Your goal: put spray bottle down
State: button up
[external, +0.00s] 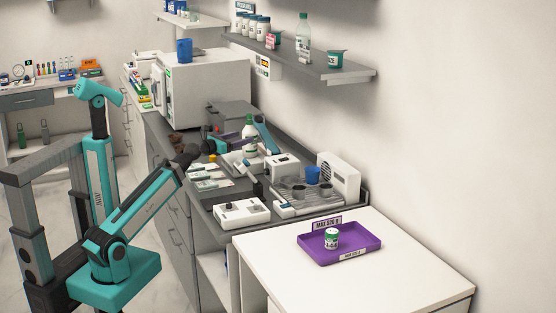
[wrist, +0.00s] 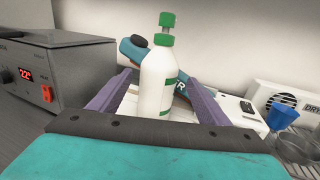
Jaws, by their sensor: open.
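The spray bottle (wrist: 158,82) is white with a green cap and green label bands. It stands upright in the wrist view, between the two purple fingers of my gripper (wrist: 157,88). The fingers are apart, with a gap visible on each side of the bottle. In the external view the bottle (external: 249,133) shows on the grey counter among the equipment, with my gripper (external: 232,144) low beside it. The bottle's foot is hidden by my gripper in the wrist view.
A teal and white device (wrist: 132,50) is close behind the bottle. A grey box with a red display (wrist: 50,75) is at the left. A blue cup (wrist: 283,115) and a white dryer unit (wrist: 290,100) are at the right. A purple tray (external: 365,243) holds a small jar.

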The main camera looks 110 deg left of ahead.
aim_at(244, 137)
jog(key=shift+s+d+f+b, duration=0.15)
jog(key=shift+s+d+b, duration=0.05)
jog(key=shift+b, duration=0.35)
jog(key=b+v, duration=0.3)
jog(key=shift+d, duration=0.1)
jog(key=shift+b+v, duration=1.35)
jog(key=shift+b, duration=0.75)
jog(key=shift+o, duration=0.5)
